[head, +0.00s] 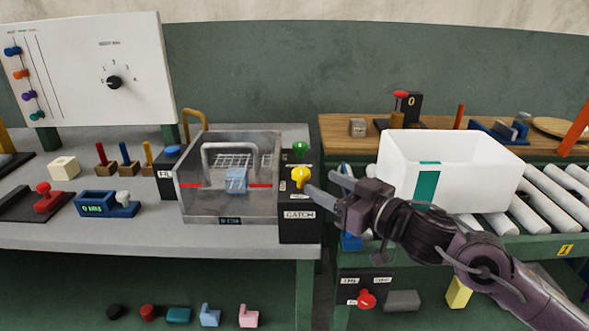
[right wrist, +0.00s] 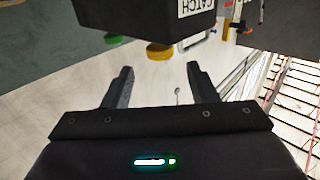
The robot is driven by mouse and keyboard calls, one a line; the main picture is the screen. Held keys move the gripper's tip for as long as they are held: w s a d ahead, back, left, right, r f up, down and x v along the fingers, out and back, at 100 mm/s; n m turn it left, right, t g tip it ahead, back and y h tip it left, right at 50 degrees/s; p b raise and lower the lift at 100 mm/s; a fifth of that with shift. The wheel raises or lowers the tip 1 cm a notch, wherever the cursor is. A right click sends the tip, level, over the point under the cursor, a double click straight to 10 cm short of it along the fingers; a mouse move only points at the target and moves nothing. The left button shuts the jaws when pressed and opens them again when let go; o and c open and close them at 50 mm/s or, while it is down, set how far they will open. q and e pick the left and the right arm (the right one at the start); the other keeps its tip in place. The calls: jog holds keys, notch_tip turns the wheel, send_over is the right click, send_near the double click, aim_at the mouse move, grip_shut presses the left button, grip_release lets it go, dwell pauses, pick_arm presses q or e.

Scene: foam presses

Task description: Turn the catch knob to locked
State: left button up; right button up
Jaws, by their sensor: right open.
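The black catch box (head: 299,228), with a "CATCH" label on its front, stands at the right end of the left bench. A yellow knob (head: 300,176) sits on it, with a green knob (head: 300,150) behind. My right gripper (head: 319,182) is open and empty, its fingertips just right of the yellow knob. In the right wrist view, the yellow knob (right wrist: 159,51) lies beyond the open fingers (right wrist: 158,78), roughly between their lines and apart from them. The green knob (right wrist: 114,41) is farther left. The knob's lock marking cannot be read. My left gripper is out of view.
A clear-walled press (head: 200,207) with a blue block (head: 236,180) inside adjoins the box on the left. A white bin (head: 500,182) stands behind my right arm, near rollers (head: 549,198). A gap separates the two benches.

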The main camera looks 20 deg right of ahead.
aim_at(308, 177)
jog(key=shift+w+r, duration=0.1)
jog(key=shift+w, duration=0.15)
jog(key=shift+p+x, duration=0.35)
jog(key=shift+x, duration=3.15)
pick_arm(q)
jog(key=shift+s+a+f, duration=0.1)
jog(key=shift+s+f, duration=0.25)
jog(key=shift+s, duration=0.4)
pick_arm(e)
jog(key=shift+a, duration=0.1)
jog(key=shift+s, duration=0.1)
jog(key=shift+f, duration=0.25)
jog(key=c, duration=0.9)
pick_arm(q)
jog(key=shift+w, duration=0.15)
